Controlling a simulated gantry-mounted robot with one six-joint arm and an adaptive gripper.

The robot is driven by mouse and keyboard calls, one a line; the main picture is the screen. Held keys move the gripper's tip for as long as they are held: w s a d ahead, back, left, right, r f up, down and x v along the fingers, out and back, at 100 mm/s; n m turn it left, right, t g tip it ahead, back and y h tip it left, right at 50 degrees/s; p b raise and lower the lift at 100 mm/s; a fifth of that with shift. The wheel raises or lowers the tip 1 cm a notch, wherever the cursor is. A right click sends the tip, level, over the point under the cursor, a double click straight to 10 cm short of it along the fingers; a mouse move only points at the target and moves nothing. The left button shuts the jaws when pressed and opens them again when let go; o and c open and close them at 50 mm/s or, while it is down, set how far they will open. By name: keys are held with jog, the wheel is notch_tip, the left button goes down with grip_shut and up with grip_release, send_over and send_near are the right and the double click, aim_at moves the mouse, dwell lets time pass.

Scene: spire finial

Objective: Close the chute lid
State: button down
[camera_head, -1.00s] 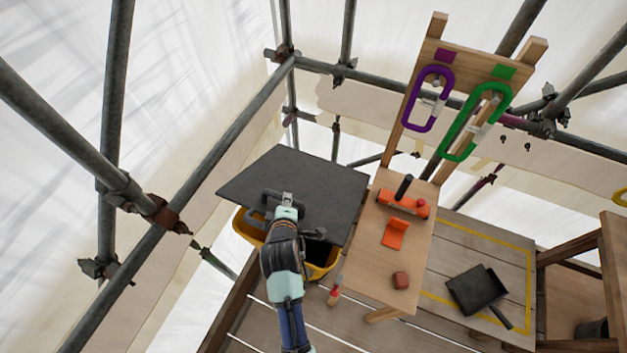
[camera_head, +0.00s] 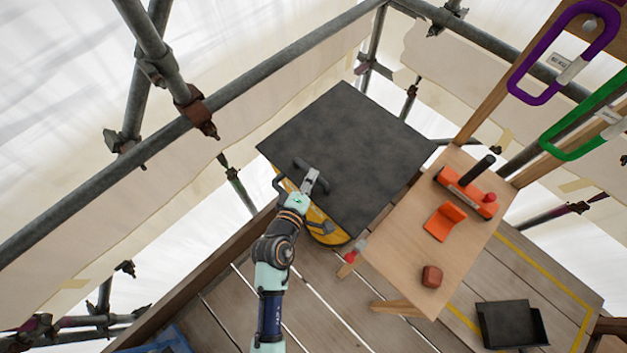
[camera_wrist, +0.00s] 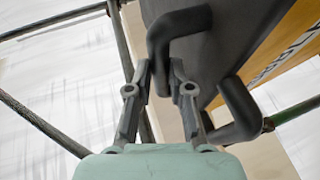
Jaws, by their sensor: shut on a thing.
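The chute lid (camera_head: 345,150) is a dark grey square plate in the head view, over the yellow chute (camera_head: 320,222). The chute's yellow rim shows along the lid's near edge; I see no dark opening there. My gripper (camera_head: 310,182) is at the lid's near left part, shut on the black lid handle (camera_head: 298,163). In the wrist view the dark bent handle (camera_wrist: 240,108) passes by my fingers (camera_wrist: 160,78), and the chute's yellow side (camera_wrist: 292,45) is at the upper right. My fingers partly hide the handle, and the lid's hinge side is not clear.
A wooden stand (camera_head: 400,255) right of the chute holds an orange tool (camera_head: 467,190), an orange bracket (camera_head: 444,220) and a reddish block (camera_head: 431,276). A black dustpan (camera_head: 508,325) lies on the planks. Scaffold tubes (camera_head: 190,115) run at the left.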

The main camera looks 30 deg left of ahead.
jog(key=shift+s+d+f, duration=0.15)
jog(key=shift+f, duration=0.65)
jog(key=c, duration=1.1)
grip_release()
jog(key=shift+o, duration=0.2)
jog(key=shift+r, duration=0.15)
jog(key=shift+r, duration=0.1)
jog(key=shift+s+r, duration=0.15)
jog(key=shift+s, duration=0.05)
jog(key=v, duration=1.1)
jog(key=shift+r, duration=0.1)
